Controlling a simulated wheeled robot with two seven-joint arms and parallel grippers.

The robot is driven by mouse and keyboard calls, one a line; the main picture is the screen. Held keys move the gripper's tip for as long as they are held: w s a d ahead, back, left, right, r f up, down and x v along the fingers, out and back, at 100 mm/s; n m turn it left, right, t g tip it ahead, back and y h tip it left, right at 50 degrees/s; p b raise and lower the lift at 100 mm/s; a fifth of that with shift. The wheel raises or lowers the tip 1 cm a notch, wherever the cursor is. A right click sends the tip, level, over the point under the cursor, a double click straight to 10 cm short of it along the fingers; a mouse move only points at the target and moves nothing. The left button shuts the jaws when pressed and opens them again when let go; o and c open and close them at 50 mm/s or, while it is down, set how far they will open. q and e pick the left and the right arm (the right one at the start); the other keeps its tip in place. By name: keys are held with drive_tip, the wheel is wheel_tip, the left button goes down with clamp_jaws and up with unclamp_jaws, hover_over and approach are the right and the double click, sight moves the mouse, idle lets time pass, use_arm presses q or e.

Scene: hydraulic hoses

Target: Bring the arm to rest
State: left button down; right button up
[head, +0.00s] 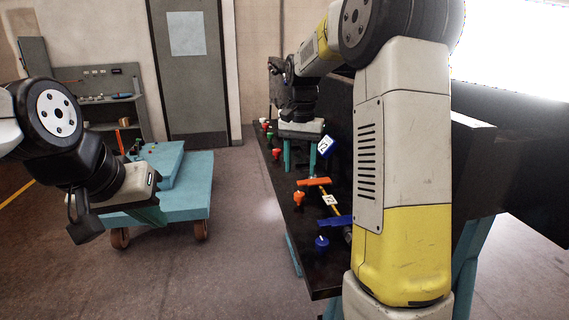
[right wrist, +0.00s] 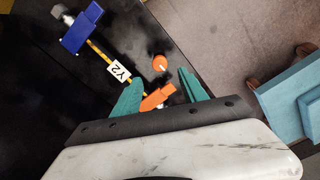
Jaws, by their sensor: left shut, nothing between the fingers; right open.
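My right gripper (head: 300,160) hangs over the black bench (head: 318,268) with its teal fingers spread and empty. In the right wrist view the open fingers (right wrist: 160,92) lie on either side of the orange end (right wrist: 157,98) of a short yellow hose; I cannot tell the height gap. That hose carries a white Y2 tag (right wrist: 118,72) and has a blue end (right wrist: 82,28). In the head view the orange end (head: 314,181) lies in front of the gripper, apart from it. My left gripper (head: 154,218) is shut and empty at the left, in front of the cart.
A blue piece with a white tag (head: 325,146) is beside my right gripper. An orange knob (head: 299,199), a blue knob (head: 322,242) and several others line the bench's left edge. A teal cart (head: 190,190) stands at left. Open floor lies between cart and bench.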

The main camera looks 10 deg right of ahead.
drive_tip(key=s+r+n+t, duration=0.1)
drive_tip(key=s+n+t, duration=0.1)
drive_tip(key=s, duration=0.6)
drive_tip(key=s+a+r+n+t+y, duration=0.1)
drive_tip(key=s+n+t, duration=0.1)
drive_tip(key=s, duration=0.6)
drive_tip(key=s+a+r+n+t+y, duration=0.1)
drive_tip(key=s+r+t, duration=0.1)
drive_tip(key=s, duration=0.6)
drive_tip(key=shift+s+a+n, duration=0.15)
drive_tip(key=shift+a+n, duration=0.1)
drive_tip(key=shift+n, duration=0.15)
drive_tip(key=shift+r, duration=0.1)
